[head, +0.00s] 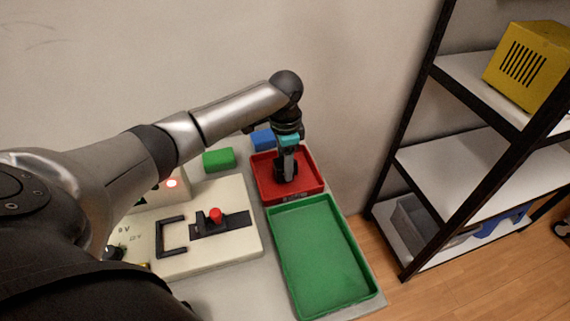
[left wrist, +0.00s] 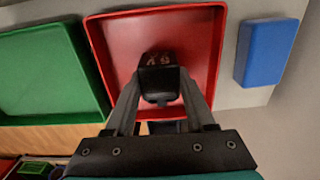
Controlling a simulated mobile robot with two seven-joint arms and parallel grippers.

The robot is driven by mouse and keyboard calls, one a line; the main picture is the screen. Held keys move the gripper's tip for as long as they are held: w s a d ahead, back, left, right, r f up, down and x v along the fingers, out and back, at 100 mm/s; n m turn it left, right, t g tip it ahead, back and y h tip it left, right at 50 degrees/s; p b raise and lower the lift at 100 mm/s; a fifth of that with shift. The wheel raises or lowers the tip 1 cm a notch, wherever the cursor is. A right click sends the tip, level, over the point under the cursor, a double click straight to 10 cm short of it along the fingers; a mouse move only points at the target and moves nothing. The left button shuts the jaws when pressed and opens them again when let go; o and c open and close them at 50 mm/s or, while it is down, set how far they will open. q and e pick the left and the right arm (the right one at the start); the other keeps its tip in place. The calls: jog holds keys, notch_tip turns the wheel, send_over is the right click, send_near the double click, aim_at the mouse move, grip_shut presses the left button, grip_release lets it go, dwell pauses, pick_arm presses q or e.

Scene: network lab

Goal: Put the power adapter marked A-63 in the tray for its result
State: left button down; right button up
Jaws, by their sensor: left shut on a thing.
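My left gripper (head: 287,160) is shut on a black power adapter (head: 284,174). It holds the adapter over the inside of the red tray (head: 311,177). In the left wrist view, the adapter (left wrist: 160,84) sits between the fingertips, with the red tray (left wrist: 203,50) around it. Small reddish marks show on the adapter, too blurred to read. I cannot tell whether the adapter touches the tray floor. The green tray (head: 318,252) lies in front of the red one and is empty. A red lamp (head: 171,183) glows on a box beside the test panel. My right gripper is not in view.
The cream test panel (head: 235,253) with a red knob (head: 215,215) and black handle is left of the trays. A green block (head: 218,159) and a blue block (head: 263,139) lie behind. A shelf unit (head: 455,170) stands right; the wall is close behind.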

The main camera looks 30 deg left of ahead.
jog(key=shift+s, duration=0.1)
pick_arm(q)
jog(key=c, duration=0.7)
grip_release()
jog(key=shift+f, duration=0.15)
jog(key=o, duration=0.5)
jog(key=shift+c, duration=0.2)
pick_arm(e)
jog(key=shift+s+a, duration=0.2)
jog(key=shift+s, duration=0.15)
pick_arm(q)
jog(key=shift+r, duration=0.25)
notch_tip(320, 180, up, 5)
jog(key=shift+f+p, duration=0.1)
jog(key=shift+p, duration=0.75)
notch_tip(320, 180, up, 7)
jog(key=p, duration=0.1)
jog(key=shift+p, duration=0.4)
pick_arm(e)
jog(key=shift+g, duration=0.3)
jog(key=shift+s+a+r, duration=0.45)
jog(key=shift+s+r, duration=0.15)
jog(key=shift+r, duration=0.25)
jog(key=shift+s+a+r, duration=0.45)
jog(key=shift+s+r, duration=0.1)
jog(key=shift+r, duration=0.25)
